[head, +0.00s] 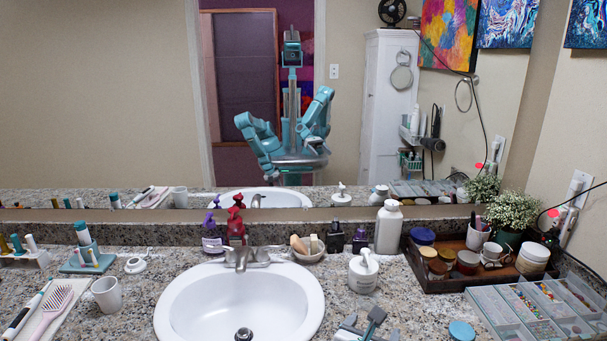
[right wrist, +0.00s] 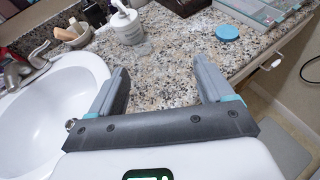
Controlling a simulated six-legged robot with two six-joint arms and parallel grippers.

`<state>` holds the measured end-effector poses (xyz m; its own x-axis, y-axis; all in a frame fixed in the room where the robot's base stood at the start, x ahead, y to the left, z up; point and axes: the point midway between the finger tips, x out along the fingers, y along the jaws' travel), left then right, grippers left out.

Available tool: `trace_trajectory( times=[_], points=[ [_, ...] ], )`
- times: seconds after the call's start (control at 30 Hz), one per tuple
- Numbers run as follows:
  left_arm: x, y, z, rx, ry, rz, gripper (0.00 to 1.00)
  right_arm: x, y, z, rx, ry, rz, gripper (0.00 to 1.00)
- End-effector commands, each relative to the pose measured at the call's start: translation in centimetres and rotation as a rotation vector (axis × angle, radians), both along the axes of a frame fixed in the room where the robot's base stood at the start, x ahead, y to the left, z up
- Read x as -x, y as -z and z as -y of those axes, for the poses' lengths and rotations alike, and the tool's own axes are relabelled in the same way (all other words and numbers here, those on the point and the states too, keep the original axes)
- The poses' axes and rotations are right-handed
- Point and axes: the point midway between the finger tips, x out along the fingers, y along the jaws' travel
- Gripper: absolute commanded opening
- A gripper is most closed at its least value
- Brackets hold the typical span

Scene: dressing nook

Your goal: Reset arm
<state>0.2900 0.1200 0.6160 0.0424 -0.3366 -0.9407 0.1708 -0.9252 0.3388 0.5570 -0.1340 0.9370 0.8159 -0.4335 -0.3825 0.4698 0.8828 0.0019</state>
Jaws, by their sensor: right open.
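My right gripper (head: 363,322) shows at the bottom edge of the head view, right of the sink (head: 172,310). In the right wrist view my right gripper (right wrist: 160,82) is open, its two grey fingers wide apart with nothing between them. Bare granite counter (right wrist: 160,68) shows between and beyond the fingers. A white pump jar (head: 362,275) stands beyond the gripper, apart from it. My left gripper is not directly in view. The mirror (head: 110,90) reflects my body with both arms bent, too small to tell the jaws.
A round blue lid (head: 461,330) lies right of the right gripper. A compartmented bead box (head: 500,308) and a dark tray (head: 440,285) with jars fill the right side.

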Motion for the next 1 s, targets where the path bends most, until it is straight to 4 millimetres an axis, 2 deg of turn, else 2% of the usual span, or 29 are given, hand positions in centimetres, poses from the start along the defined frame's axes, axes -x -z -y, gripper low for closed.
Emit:
trace_trajectory(
  times=[0.07, 0.27, 0.47, 0.63, 0.77, 0.83, 0.9, 1.0],
  points=[
    [0.0, 0.0, 0.0, 0.0, 0.0, 0.0, 0.43, 0.0, 0.0, 0.0, 0.0, 0.0, 0.0, 0.81],
    [0.0, 0.0, 0.0, 0.0, 0.0, 0.0, 0.43, -0.6, 3.8, 0.3, 0.221, -0.189, -0.162, 0.81],
    [0.0, 0.0, 0.0, 0.0, 0.0, 0.0, 0.43, -0.2, 8.6, 0.5, 0.485, -0.446, -0.351, 0.81],
    [0.0, 0.0, 0.0, 0.0, 0.0, 0.0, 0.43, 1.7, 14.3, 0.6, 0.765, -0.771, -0.542, 0.81],
    [0.0, 0.0, 0.0, 0.0, 0.0, 0.0, 0.43, 5.6, 20.5, 0.6, 1.049, -1.18, -0.696, 0.81],
    [0.0, 0.0, 0.0, 0.0, 0.0, 0.0, 0.43, 8.8, 23.9, 0.4, 1.21, -1.459, -0.74, 0.81],
    [0.0, 0.0, 0.0, 0.0, 0.0, 0.0, 0.43, 12.0, 26.5, 0.2, 1.348, -1.721, -0.731, 0.81],
    [0.0, 0.0, 0.0, 0.0, 0.0, 0.0, 0.43, 16.5, 29.1, -0.2, 1.5, -2.042, -0.648, 0.81]
  ],
)
